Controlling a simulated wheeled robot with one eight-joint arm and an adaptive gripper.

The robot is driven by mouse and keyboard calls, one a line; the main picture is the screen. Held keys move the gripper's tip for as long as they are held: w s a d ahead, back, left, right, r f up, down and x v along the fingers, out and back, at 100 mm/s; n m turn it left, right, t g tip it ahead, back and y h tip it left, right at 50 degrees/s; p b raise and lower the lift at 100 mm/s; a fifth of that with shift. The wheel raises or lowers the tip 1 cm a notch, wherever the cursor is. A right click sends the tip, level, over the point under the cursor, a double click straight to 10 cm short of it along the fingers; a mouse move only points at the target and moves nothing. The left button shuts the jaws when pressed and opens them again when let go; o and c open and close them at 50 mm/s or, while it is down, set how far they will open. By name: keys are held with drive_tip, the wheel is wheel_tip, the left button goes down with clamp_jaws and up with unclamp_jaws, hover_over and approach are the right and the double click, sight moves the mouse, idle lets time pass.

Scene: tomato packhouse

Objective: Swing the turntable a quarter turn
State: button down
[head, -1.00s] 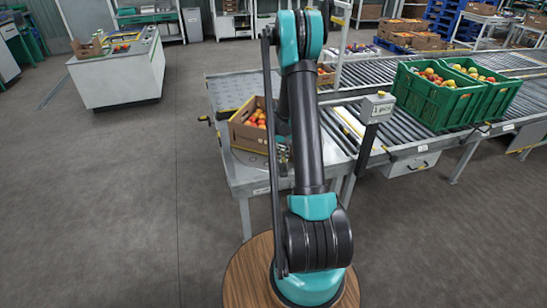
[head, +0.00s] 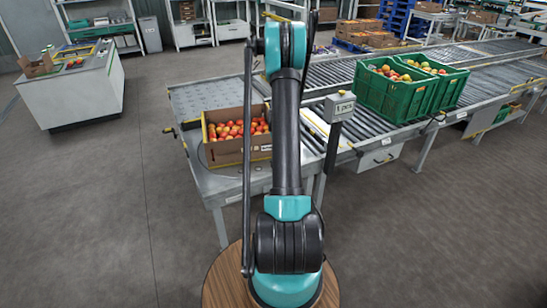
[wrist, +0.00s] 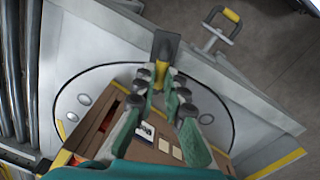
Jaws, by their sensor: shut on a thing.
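The turntable (head: 226,172) is a round grey disc set into the end of the roller conveyor; its disc (wrist: 70,104) also shows in the wrist view. An open cardboard box (head: 241,150) of red-orange tomatoes sits on it, and its brown side (wrist: 150,150) lies under my fingers in the wrist view. My gripper (wrist: 162,80) is shut on a dark upright handle (wrist: 166,46) with yellow on it, near the disc's rim. The exact contact between fingertips and handle is partly hidden. In the head view my arm hides the gripper.
A yellow-gripped lever (wrist: 229,20) sticks out from the table's edge. Two green crates (head: 400,97) of tomatoes stand on the conveyor at right. Open floor lies left, before a white counter (head: 70,98).

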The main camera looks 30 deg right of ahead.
drive_tip(key=w+d+n, duration=0.3)
drive_tip(key=d, duration=0.4)
drive_tip(key=shift+w+d, duration=0.1)
drive_tip(key=shift+d, duration=0.05)
idle(0.4)
drive_tip(key=c, duration=1.6)
unclamp_jaws()
wheel_tip(320, 180, up, 12)
drive_tip(key=shift+s+a, duration=0.25)
drive_tip(key=shift+a, duration=0.1)
